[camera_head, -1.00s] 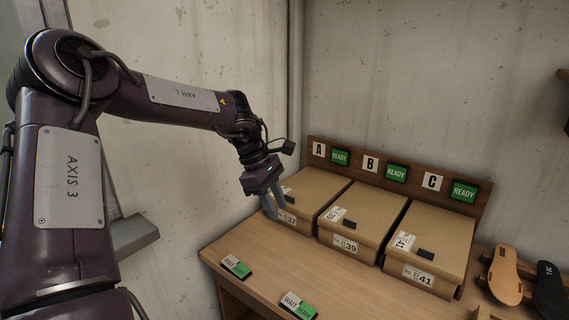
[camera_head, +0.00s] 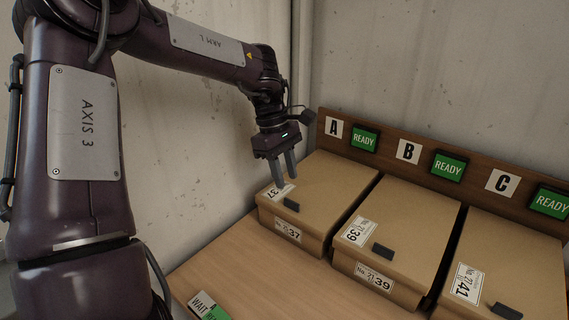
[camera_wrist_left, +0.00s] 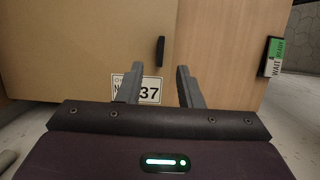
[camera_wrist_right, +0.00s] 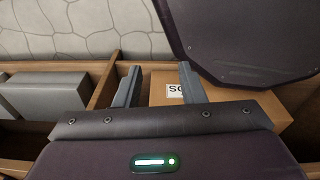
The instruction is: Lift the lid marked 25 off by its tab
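No lid marked 25 shows; the boxes in the head view read 37, 39 and 41. The box marked 37 (camera_head: 318,200) stands at the left of the row, its lid on, with a dark tab (camera_head: 291,204) at the lid's front edge. My left gripper (camera_head: 284,179) is open and empty, fingers pointing down over the front left of that lid, by its label. In the left wrist view the tab (camera_wrist_left: 160,51) shows beyond the fingertips, between their lines. My right gripper (camera_wrist_right: 159,68) is open and empty, seen only in its wrist view.
Boxes marked 39 (camera_head: 408,225) and 41 (camera_head: 518,260) stand close beside it. A back board (camera_head: 385,148) carries letters and green READY signs. A WAIT sign (camera_head: 203,304) lies on the bench (camera_head: 240,262). A brown box (camera_wrist_right: 225,95) sits in a wooden compartment below my right gripper.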

